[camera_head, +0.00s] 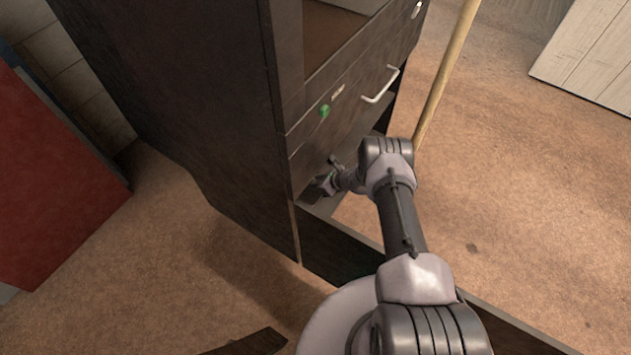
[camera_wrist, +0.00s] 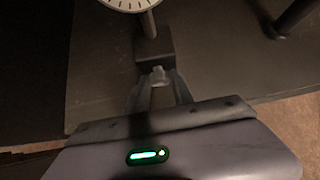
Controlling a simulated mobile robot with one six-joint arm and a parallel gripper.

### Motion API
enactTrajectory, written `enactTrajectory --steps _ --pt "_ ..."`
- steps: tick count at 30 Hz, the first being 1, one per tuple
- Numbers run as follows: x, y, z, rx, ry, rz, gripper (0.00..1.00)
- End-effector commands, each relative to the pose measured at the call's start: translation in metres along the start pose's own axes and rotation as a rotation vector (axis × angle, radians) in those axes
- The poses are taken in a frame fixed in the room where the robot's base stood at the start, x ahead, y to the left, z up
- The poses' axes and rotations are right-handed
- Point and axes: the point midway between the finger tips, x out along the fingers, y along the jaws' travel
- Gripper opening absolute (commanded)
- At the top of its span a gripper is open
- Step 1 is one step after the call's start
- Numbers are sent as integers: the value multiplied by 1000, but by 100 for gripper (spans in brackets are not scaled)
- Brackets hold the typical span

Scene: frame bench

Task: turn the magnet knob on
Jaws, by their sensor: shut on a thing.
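In the wrist view a dark block-shaped base (camera_wrist: 153,46) stands on a dark surface. A post (camera_wrist: 149,24) rises from it beside a white dial face (camera_wrist: 128,4), which the top edge cuts off. A small grey knob (camera_wrist: 158,73) sits on the near face of the block. My gripper (camera_wrist: 158,82) is shut on the knob, one finger on each side. The knob's marking and turn position cannot be made out. In the head view my gripper (camera_head: 326,184) is low at the dark bench front, and the knob is too small to tell there.
The dark wooden bench (camera_head: 200,110) has a drawer front with a white handle (camera_head: 381,85) and a small green item (camera_head: 324,111) above my gripper. A wooden pole (camera_head: 445,70) leans behind my arm. A red panel (camera_head: 50,180) stands at left. Brown floor is open at right.

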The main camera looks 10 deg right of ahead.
Motion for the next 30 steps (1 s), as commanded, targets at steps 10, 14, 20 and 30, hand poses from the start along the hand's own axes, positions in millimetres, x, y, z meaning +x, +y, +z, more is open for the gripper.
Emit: enactTrajectory --steps 10,14,20,30 --pt "2 -4 0 154 -5 156 0" --pt "0 -4 -1 178 0 178 0" --pt "0 -4 -1 179 0 179 0" --pt "0 -4 0 178 0 178 50"
